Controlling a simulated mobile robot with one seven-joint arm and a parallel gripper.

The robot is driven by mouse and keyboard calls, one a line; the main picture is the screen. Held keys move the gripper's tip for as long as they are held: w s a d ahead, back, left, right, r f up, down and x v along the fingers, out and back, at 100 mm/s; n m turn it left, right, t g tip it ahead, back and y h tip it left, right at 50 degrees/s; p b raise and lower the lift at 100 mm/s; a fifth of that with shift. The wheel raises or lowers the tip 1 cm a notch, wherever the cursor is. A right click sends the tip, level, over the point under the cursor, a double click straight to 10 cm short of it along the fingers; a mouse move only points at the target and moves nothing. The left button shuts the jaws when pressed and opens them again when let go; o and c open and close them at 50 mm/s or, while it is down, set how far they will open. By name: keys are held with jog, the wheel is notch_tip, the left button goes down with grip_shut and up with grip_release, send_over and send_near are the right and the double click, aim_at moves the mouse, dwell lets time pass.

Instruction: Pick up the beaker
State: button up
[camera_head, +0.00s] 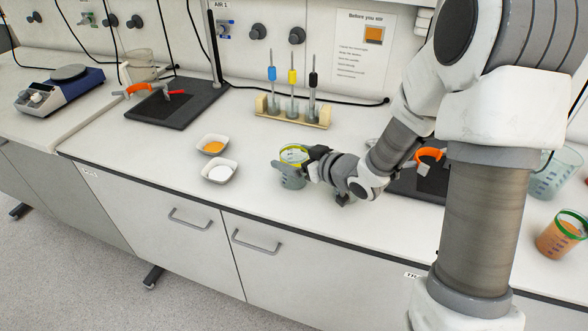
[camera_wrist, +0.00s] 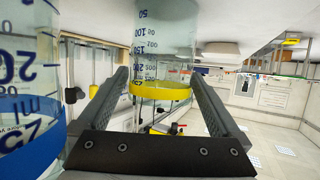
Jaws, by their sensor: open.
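A clear beaker with a yellow band at its rim (camera_head: 294,154) stands on the bench, right of the two small white dishes. My gripper (camera_head: 288,166) is at this beaker, coming from the right, with a finger partly covering its side. In the wrist view, which looks upside down, the yellow-banded beaker (camera_wrist: 165,45) shows between the two spread fingers of my gripper (camera_wrist: 158,75). The jaws are open, and I cannot tell whether either finger touches the glass. A second beaker with a blue band (camera_wrist: 28,105) is large at the left of the wrist view, outside the fingers.
White dishes hold orange (camera_head: 212,146) and white (camera_head: 219,173) material. A wooden rack (camera_head: 292,112) with pipettes stands behind. At right are a beaker of orange liquid (camera_head: 560,238) and a clear beaker (camera_head: 556,178).

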aim_at(286, 153)
jog(key=x, duration=0.3)
jog(key=shift+a, duration=0.1)
jog(key=shift+c, duration=0.3)
grip_shut()
jog(key=shift+r, duration=0.2)
notch_tip(286, 153, up, 9)
jog(key=p, duration=0.2)
jog(key=shift+r, duration=0.25)
dwell(0.6)
jog(key=shift+w+r+p, duration=0.1)
jog(key=shift+p, duration=0.2)
